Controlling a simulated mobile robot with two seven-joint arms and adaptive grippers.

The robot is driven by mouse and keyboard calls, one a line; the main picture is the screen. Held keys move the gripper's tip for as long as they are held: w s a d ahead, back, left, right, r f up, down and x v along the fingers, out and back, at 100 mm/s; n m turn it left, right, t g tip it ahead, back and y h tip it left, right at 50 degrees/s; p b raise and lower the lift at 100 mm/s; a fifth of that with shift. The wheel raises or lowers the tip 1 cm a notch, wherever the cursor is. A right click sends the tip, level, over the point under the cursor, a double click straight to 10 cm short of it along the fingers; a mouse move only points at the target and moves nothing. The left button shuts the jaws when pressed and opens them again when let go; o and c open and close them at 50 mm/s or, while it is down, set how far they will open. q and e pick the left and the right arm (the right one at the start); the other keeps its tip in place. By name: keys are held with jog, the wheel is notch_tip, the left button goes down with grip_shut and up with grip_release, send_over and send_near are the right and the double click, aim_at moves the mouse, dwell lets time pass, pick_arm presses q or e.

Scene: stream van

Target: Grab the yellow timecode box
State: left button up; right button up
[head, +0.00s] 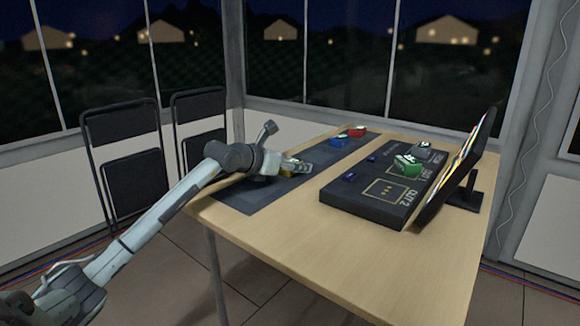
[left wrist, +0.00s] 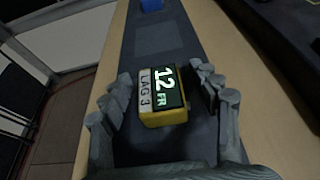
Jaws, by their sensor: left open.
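The yellow timecode box (left wrist: 163,97) lies on the dark mat, with a lit display reading "12 FR" and a label reading "LAG 3". In the left wrist view my left gripper (left wrist: 160,100) is open, with one finger on each side of the box and a gap showing on both sides. In the head view my left gripper (head: 300,168) is low over the near part of the mat and hides most of the box (head: 287,173). My right gripper is in neither view.
The dark mat (head: 237,196) also holds a blue box (head: 339,142) and a red box (head: 357,131) farther back. A black panel (head: 350,205) with a green box (head: 407,166) and a grey box (head: 422,149) stands to the right, before a tilted screen (head: 458,170). Folding chairs (head: 135,175) stand left.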

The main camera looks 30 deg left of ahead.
pick_arm(q)
jog(key=c, duration=1.3)
jog(key=shift+r, duration=0.1)
